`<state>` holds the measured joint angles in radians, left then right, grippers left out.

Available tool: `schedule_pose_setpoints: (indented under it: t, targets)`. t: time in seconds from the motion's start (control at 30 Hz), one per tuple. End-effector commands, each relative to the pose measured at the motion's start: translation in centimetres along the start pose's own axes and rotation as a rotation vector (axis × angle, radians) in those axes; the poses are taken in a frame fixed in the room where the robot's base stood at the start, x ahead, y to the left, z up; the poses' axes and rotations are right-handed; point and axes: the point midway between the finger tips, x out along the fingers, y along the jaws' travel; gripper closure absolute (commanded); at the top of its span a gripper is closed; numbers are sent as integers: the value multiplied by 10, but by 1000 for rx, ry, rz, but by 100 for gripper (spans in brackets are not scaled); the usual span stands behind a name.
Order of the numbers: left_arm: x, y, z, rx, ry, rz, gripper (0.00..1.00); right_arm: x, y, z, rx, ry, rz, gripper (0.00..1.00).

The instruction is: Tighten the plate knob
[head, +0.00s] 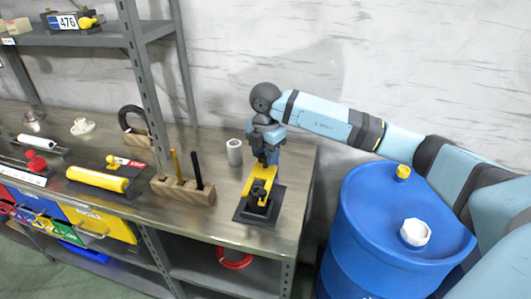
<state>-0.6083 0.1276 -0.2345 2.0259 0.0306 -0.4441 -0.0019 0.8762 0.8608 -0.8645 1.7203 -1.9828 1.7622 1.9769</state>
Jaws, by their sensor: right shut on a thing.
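My right gripper (262,174) reaches down from above onto a yellow and black fixture (256,201) near the right end of the bench. The fixture stands on a square black plate (268,216). The gripper is shut on a part at the top of the fixture. I take this part to be the plate knob, but the fingers mostly hide it and its shape is not clear. How far the knob is turned cannot be seen. My left gripper is not in view.
A grey cup (234,152) stands just left of my right gripper. A wooden block (184,190) with upright tools is left of the plate. A shelf post (140,85) rises further left. A blue drum (385,240) stands right of the bench, below my right arm.

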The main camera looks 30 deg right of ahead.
Motion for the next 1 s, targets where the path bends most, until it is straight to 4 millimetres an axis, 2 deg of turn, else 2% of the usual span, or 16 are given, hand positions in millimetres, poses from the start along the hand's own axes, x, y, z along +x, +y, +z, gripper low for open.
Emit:
schedule_pose_setpoints:
  t: [0.27, 0.3, 0.37, 0.4, 0.63, 0.77, 0.87, 1.0]
  targets:
    - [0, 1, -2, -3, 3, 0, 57, -2, 1, 1, 1, -1, 4, 81]
    - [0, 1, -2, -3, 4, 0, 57, -2, 1, 1, 1, -1, 4, 48]
    - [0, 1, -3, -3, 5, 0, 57, -2, 1, 1, 1, -1, 3, 35]
    - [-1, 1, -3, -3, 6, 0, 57, -1, 0, 1, 0, -1, 3, 32]
    - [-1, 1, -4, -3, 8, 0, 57, -1, 0, 0, -1, 0, 1, 32]
    - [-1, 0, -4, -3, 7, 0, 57, -8, 1, 0, 0, -1, 3, 32]
    - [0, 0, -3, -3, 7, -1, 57, -23, 1, 0, 0, 0, 4, 32]
    - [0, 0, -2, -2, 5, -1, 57, -55, 1, 0, -2, -1, 6, 32]
